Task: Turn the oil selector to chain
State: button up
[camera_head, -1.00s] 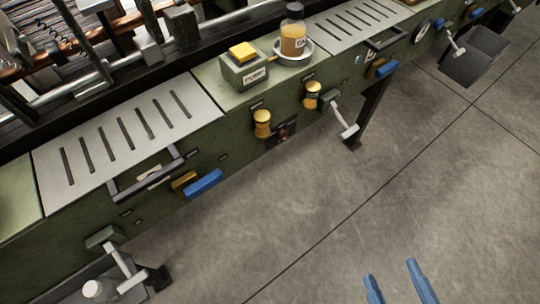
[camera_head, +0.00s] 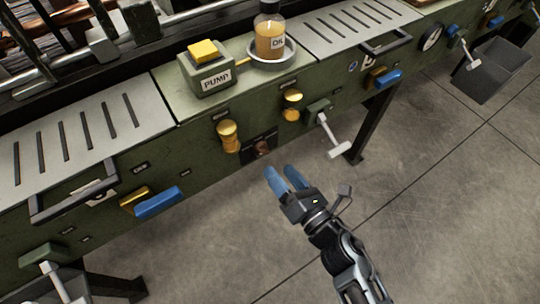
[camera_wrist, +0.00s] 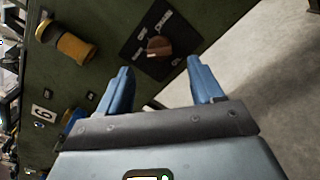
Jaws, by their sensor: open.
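The oil selector (camera_wrist: 158,46) is a brown rotary knob on a dark square plate with small white labels, on the green machine's front panel. In the head view the selector (camera_head: 262,148) is small, just beyond my fingertips. My gripper (camera_head: 281,176) has two blue fingers, open and empty, in front of the panel and a little short of the knob. In the wrist view my gripper (camera_wrist: 160,78) has its fingers spread, with the knob ahead between and slightly beyond the tips. The label words are too small to read surely.
Yellow knobs (camera_head: 228,135) (camera_head: 292,104) sit either side above the selector. A crank handle (camera_head: 328,136) sticks out to the right, and a blue lever (camera_head: 158,203) to the left. A pump box (camera_head: 208,72) and oil bottle (camera_head: 270,35) stand on top. The floor (camera_head: 440,190) in front is clear.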

aim_at(265, 152)
jog(key=shift+x, duration=3.1)
jog(key=c, duration=1.1)
jog(key=shift+o, duration=0.2)
